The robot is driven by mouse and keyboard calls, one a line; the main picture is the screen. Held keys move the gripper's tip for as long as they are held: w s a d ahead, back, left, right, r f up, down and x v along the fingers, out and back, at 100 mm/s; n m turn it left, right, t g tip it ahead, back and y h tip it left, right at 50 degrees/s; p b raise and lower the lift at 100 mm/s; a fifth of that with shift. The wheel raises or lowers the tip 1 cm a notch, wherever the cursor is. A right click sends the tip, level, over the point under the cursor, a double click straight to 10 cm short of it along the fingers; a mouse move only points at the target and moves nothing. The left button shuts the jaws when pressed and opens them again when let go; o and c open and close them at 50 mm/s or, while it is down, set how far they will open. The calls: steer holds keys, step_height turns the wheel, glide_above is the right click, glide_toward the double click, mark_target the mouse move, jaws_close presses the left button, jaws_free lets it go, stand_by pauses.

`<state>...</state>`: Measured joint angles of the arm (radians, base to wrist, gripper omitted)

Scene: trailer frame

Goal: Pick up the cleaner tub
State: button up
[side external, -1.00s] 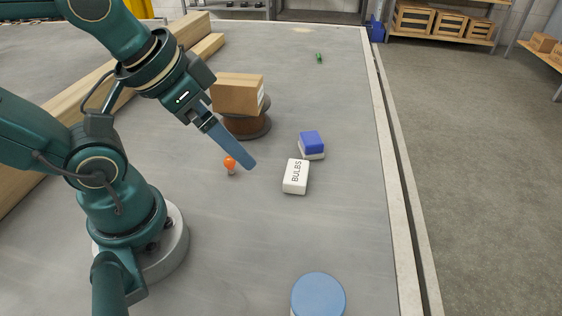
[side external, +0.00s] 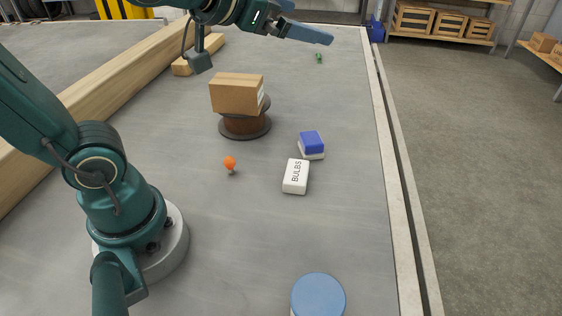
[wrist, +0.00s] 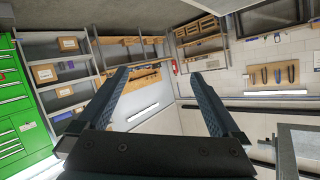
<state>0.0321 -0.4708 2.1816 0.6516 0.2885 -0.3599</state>
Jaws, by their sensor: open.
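A round tub with a blue lid (side external: 318,295), which looks like the cleaner tub, stands at the near edge of the side external view. Its lower part is cut off by the frame, and no label shows. My gripper (side external: 312,21) is high up at the top of that view, far beyond the tub and above the work surface. In the wrist view my gripper (wrist: 160,75) has its two dark fingers wide apart with nothing between them. The wrist view faces the room's shelves and walls, and the tub does not show there.
On the grey surface are a white BULBS box (side external: 295,177), a blue-and-white block (side external: 312,145), an orange-topped item (side external: 230,164) and a cardboard box (side external: 237,93) on a brown spool (side external: 245,125). Timber beams (side external: 90,110) lie left. The surface around the tub is clear.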

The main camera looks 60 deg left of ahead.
steer(key=w+d+r+m+t+h, duration=0.2)
steer(key=w+d+m+h, duration=0.15)
steer(key=d, duration=0.25)
steer(key=m+g+h, duration=1.2)
steer(key=m+g, duration=0.2)
steer(key=g, duration=0.3)
glide_above(304, 280)
steer(key=a, duration=0.2)
step_height(304, 280, down, 10)
steer(key=shift+n, duration=0.25)
steer(key=f, duration=1.6)
steer(key=shift+w+f, duration=0.3)
steer(key=shift+f, duration=0.1)
steer(key=shift+d+f, duration=0.25)
steer(key=shift+d, duration=0.1)
steer(key=shift+x, duration=2.25)
steer(key=shift+r, duration=0.1)
steer(key=c, duration=1.5)
steer(key=shift+o, duration=0.2)
